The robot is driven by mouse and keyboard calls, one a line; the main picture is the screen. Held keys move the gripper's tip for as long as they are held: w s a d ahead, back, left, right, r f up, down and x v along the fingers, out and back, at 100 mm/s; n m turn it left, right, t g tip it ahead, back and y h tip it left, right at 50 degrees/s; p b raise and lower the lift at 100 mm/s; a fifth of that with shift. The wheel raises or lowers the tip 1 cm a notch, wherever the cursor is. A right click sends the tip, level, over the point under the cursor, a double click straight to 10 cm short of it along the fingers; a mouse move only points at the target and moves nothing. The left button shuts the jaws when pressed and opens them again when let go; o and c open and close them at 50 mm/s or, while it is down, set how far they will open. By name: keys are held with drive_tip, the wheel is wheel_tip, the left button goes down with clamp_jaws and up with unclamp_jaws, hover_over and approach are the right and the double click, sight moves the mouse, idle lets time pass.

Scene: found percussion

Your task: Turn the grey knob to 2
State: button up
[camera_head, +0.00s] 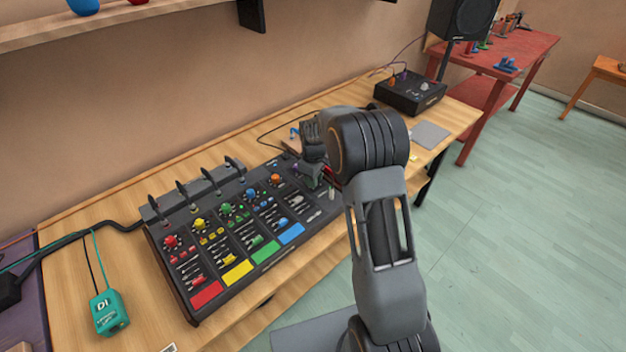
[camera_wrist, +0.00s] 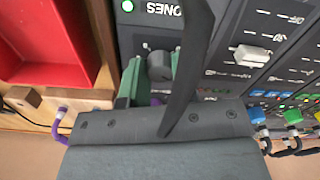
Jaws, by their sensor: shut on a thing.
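The grey knob (camera_wrist: 160,66) shows in the wrist view on the dark face of the mixing desk (camera_head: 185,283), close to a lit green light. My gripper (camera_wrist: 152,78) has its green-sided fingers on both sides of the knob and is shut on it. A dark curved bar crosses the wrist view in front of the right finger. The marks around the knob are covered, so its setting cannot be read. In the head view my gripper (camera_head: 311,174) is at the desk's far right end, and my arm hides the knob there.
A white slider cap (camera_wrist: 250,55) stands right of the knob in the wrist view. A red tray (camera_wrist: 40,75) lies on the left. Coloured knobs and several arched black stalks line the desk. A teal DI box (camera_head: 109,313) sits at the front left.

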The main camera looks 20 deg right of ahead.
drive_tip(key=shift+s+m, duration=0.1)
drive_tip(key=shift+m, duration=1.4)
drive_tip(key=shift+f, duration=0.1)
drive_tip(key=o, duration=0.9)
drive_tip(key=shift+r, duration=0.2)
wheel_tip(320, 180, up, 14)
drive_tip(key=shift+f+b, duration=0.2)
drive_tip(key=shift+b, duration=0.1)
drive_tip(key=shift+m, duration=0.3)
